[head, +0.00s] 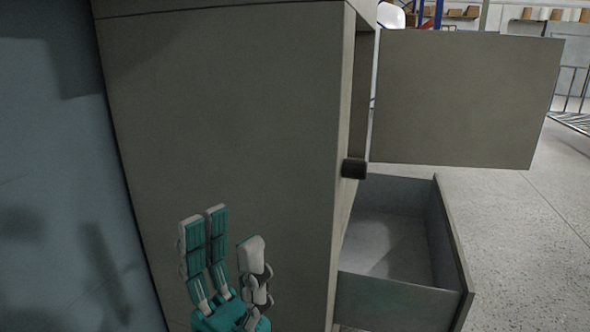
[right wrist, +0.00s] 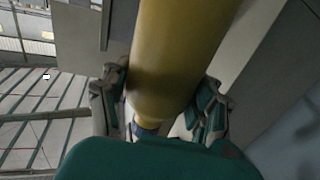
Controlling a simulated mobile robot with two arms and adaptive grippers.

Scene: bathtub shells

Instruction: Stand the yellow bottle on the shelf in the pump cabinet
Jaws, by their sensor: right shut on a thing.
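The grey pump cabinet (head: 230,120) fills the middle of the head view, its broad side facing me. Its upper door (head: 465,100) stands open to the right; the interior and shelf are hidden behind the side panel. The yellow bottle (right wrist: 178,60) shows only in the right wrist view, running from the top edge down to a narrow blue end near the palm. My right gripper (right wrist: 158,95) has its fingers on either side of the bottle, shut on it. My left gripper (head: 228,238) is in front of the cabinet side, fingers apart and empty.
An empty drawer (head: 390,245) is pulled out below the door. A blue-grey wall (head: 60,180) borders the cabinet at left. Speckled floor (head: 520,225) is clear at right.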

